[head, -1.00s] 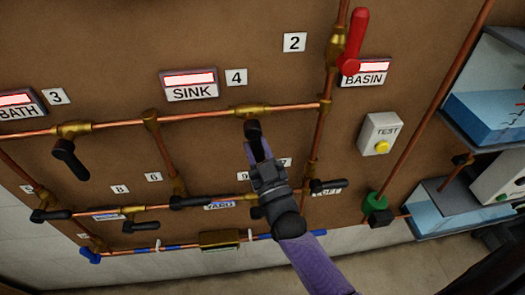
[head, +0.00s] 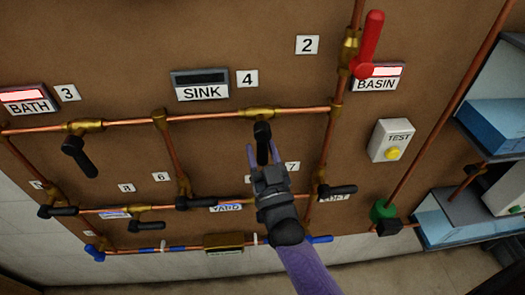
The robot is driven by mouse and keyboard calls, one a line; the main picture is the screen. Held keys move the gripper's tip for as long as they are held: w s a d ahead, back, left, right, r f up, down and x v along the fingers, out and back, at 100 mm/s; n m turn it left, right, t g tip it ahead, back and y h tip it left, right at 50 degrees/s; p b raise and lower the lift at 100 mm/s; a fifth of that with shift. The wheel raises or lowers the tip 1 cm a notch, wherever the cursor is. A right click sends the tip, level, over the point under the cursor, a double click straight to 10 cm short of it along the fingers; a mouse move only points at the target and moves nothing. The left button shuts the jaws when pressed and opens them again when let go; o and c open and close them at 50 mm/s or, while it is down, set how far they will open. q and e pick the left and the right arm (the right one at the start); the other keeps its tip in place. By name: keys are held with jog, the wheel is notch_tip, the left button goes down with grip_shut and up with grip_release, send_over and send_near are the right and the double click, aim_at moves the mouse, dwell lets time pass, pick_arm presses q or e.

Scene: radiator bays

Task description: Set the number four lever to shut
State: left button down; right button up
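The number four lever (head: 262,138) is a black handle on a brass valve (head: 260,113) in the upper copper pipe, below and right of the "4" plate (head: 247,78). It points straight down, across the pipe. My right gripper (head: 264,153) comes up from below, its purple fingers apart on either side of the lever's lower end. I cannot tell whether they touch it. The SINK sign (head: 202,93) beside the plate has a dark lamp. My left gripper is not in view.
A black lever (head: 80,157) under plate 3 hangs to the left. A red lever (head: 369,44) is at upper right by the lit BASIN sign (head: 376,84). More black levers line the lower pipe (head: 240,201). A TEST box (head: 391,140) with a yellow button is at right.

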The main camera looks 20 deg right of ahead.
jog(key=shift+o, duration=0.9)
jog(key=b+v, duration=0.1)
jog(key=v, duration=0.9)
